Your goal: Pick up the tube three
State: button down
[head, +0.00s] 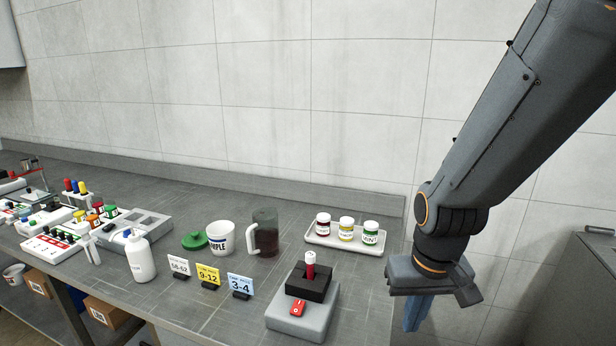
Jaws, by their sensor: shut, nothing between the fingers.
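No tube with a readable "three" shows in the head view. A small tube with dark red contents and a white cap (310,268) stands upright in a black block (308,285) on a grey device (300,318) near the bench's front edge. Several colour-capped tubes or vials (97,215) stand at the far left, too small to tell apart. My gripper (412,322) hangs to the right of the grey device, pointing down, beyond the bench's right end in the picture. Its fingers are shut and nothing shows between them.
A white tray (386,240) with three jars stands at the back right. A dark jug (264,232), white cup (221,238), green lid (194,241), three number cards (209,276) and a white bottle (140,258) stand left of the device. Bare bench lies between tray and device.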

aim_at(310, 257)
jog(key=k, duration=1)
jog(key=u, duration=1.9)
jog(key=i, duration=1.1)
jog(key=z, duration=2.1)
jog(key=i, duration=0.5)
jog(key=z, duration=0.05)
